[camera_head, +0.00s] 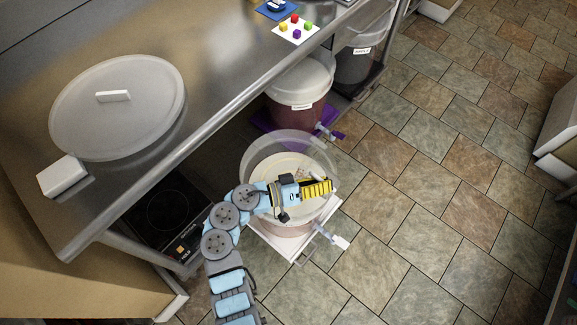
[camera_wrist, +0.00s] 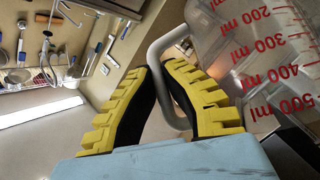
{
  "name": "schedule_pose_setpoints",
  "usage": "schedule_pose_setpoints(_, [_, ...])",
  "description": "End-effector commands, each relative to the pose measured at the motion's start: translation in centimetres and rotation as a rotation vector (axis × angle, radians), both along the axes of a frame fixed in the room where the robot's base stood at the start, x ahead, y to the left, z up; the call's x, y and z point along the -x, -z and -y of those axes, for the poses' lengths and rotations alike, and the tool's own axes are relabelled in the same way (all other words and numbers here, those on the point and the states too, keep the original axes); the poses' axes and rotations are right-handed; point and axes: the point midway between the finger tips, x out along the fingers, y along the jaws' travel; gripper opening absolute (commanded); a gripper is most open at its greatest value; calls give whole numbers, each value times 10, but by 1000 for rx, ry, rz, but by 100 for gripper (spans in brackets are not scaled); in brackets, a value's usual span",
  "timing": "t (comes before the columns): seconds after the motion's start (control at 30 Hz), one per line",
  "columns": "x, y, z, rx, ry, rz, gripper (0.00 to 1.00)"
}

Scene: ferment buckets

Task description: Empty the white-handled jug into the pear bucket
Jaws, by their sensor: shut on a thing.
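My gripper (camera_head: 317,188) is over the near open bucket (camera_head: 262,146), which is clear-walled with pale contents. In the wrist view, my gripper (camera_wrist: 172,85) has its yellow-backed fingers shut on the whitish handle (camera_wrist: 154,52) of a clear jug (camera_wrist: 228,45). Red millilitre marks show on the jug's wall, and the jug looks tilted in that view. I cannot tell whether liquid is in it. In the head view the jug cannot be made out around my gripper. No label shows on the near bucket, so I cannot tell whether it is the pear one.
A large lid (camera_head: 150,120) and a white block (camera_head: 62,176) lie on the steel counter (camera_head: 210,85). A lidded dark-red bucket (camera_head: 297,98) and a dark bucket (camera_head: 356,70) stand farther along. A black hotplate (camera_head: 165,212) is below the counter.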

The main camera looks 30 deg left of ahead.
Motion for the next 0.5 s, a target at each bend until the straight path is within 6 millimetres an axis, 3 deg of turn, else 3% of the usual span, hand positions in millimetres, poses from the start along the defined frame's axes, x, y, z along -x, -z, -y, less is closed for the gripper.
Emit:
schedule_pose_setpoints(0.33, [1,1,11,-162,-9,-22,0])
schedule_pose_setpoints(0.5, [1,16,17,-253,-14,-37,0])
